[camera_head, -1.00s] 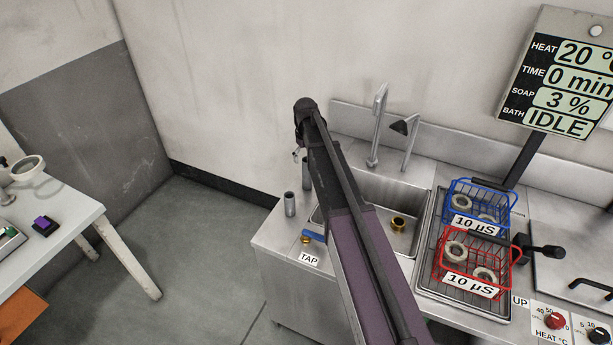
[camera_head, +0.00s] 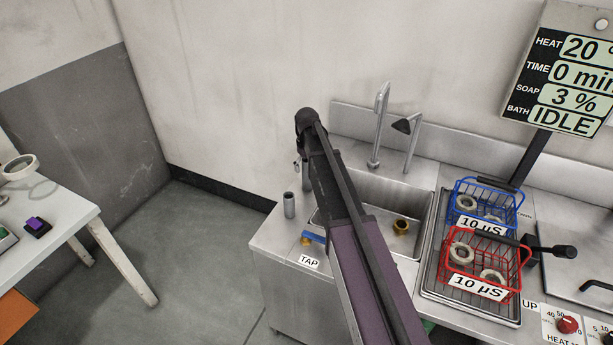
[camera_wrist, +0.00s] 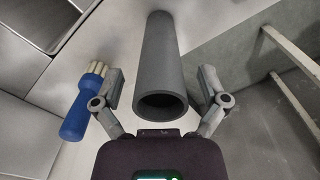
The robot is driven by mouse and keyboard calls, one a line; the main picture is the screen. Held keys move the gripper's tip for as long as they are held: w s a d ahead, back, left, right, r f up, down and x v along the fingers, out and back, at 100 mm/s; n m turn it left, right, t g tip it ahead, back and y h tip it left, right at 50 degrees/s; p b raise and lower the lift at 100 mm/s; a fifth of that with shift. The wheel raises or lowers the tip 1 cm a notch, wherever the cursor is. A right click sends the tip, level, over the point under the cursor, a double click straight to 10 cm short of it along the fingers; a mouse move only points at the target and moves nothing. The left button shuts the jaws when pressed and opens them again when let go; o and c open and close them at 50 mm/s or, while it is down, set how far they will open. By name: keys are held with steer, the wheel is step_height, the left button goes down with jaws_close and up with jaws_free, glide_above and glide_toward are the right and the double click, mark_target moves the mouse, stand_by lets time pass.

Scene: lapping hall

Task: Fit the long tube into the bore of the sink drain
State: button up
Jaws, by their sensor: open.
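The sink drain (camera_head: 401,226) is a brass ring on the floor of the steel sink (camera_head: 417,247), right of my arm. One grey tube (camera_head: 290,205) stands upright on the counter left of the sink. Another upright grey tube (camera_head: 307,176) stands behind it, partly hidden by my arm. In the wrist view, my open gripper (camera_wrist: 161,84) has one finger on each side of a grey tube (camera_wrist: 165,65), with visible gaps on both sides. The tube's open end faces the camera. Which of the two tubes this is, I cannot tell.
A blue-handled item (camera_wrist: 77,112) lies close beside the left finger in the wrist view. A blue basket (camera_head: 485,197) and a red basket (camera_head: 482,262) stand right of the sink. A faucet (camera_head: 378,125) rises behind it. A white table (camera_head: 50,232) is at left.

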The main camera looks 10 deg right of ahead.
jaws_close()
stand_by(0.4)
steer(key=shift+r, duration=0.15)
step_height(320, 180, up, 3)
steer(key=p, duration=0.3)
steer(key=shift+r+p, duration=0.2)
steer(key=shift+p, duration=0.1)
steer(key=s+d+r+p, duration=0.1)
steer(key=s+d, duration=0.1)
steer(key=s, duration=1.3)
steer(key=shift+s+d+r, duration=0.15)
steer(key=shift+s+d, duration=0.05)
steer(key=shift+s, duration=0.2)
